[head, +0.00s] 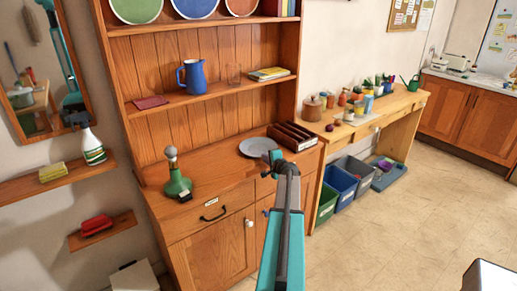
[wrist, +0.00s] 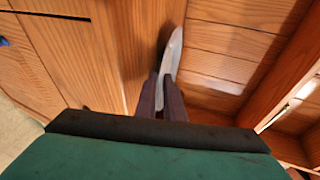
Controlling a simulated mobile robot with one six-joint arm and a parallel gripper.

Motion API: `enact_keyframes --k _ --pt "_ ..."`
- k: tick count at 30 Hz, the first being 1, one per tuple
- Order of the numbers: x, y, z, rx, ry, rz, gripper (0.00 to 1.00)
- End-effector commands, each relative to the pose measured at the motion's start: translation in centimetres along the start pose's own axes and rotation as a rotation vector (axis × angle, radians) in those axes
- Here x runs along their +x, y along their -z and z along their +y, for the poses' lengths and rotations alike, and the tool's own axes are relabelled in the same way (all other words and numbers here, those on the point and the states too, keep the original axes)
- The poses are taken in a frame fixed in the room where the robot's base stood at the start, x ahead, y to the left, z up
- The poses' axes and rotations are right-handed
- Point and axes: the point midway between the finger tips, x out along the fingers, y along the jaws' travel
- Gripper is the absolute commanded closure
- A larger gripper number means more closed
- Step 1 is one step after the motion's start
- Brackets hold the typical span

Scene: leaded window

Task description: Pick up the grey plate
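The grey plate (head: 259,146) lies on the wooden dresser's counter (head: 222,163), toward its right side. In the head view my gripper (head: 274,160) is at the plate's near right edge and hides a little of it. In the wrist view the plate (wrist: 173,55) shows nearly edge-on, close to the counter. My gripper's two dark fingers (wrist: 162,90) stand on either side of its rim, with a narrow space between them. I cannot tell whether they press on the rim.
A dark slotted rack (head: 292,136) stands just right of the plate. A green bottle-like object (head: 177,184) stands at the counter's left. A shelf above holds a blue jug (head: 193,77). The counter between bottle and plate is clear.

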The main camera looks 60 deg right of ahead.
Motion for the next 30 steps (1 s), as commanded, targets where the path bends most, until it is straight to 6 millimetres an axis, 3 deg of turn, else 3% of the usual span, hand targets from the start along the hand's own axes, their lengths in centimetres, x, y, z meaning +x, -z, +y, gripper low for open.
enact_keyframes --k 11,30 --pt "2.9 0.1 -0.1 0.0 0.0 0.001 0.92" --pt "2.9 0.2 0.0 0.0 0.0 0.002 0.93"
